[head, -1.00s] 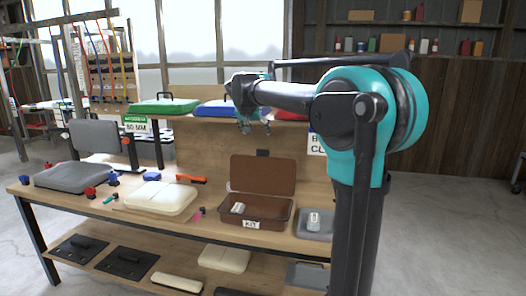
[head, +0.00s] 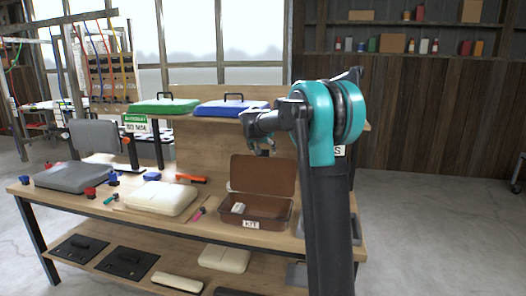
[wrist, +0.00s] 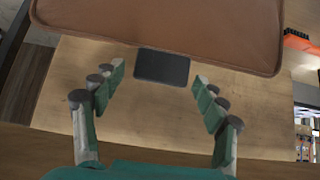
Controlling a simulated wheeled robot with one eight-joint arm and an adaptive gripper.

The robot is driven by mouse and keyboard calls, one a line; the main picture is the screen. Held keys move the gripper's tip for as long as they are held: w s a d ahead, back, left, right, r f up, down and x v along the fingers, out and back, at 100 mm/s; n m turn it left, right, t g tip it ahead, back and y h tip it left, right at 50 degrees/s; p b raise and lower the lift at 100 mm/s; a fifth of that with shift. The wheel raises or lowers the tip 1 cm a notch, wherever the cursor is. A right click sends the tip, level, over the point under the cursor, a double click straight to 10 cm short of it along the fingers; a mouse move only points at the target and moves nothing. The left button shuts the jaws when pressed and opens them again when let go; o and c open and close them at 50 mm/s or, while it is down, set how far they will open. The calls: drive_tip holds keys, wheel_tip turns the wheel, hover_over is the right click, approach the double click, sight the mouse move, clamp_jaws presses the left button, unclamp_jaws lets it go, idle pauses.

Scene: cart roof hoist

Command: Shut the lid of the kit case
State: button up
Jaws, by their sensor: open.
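The brown kit case (head: 254,224) stands on the workbench, with a white KIT label on its front and a small pale item inside. Its lid (head: 262,175) stands open, leaning slightly back. My gripper (head: 262,151) is just above the lid's top edge in the head view, where it hides the lid's tab. In the wrist view the lid (wrist: 165,22) fills the top, and its dark tab (wrist: 162,67) sticks out from the edge between my spread fingers (wrist: 159,78). The fingers are open and hold nothing; contact with the tab cannot be told.
A cream case (head: 162,198) and a grey open case (head: 75,177) stand left on the bench. An orange-handled tool (head: 191,179) lies behind the cream case. My arm hides the bench's right end.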

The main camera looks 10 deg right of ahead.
drive_tip(key=shift+w+f, duration=0.15)
drive_tip(key=shift+f, duration=0.05)
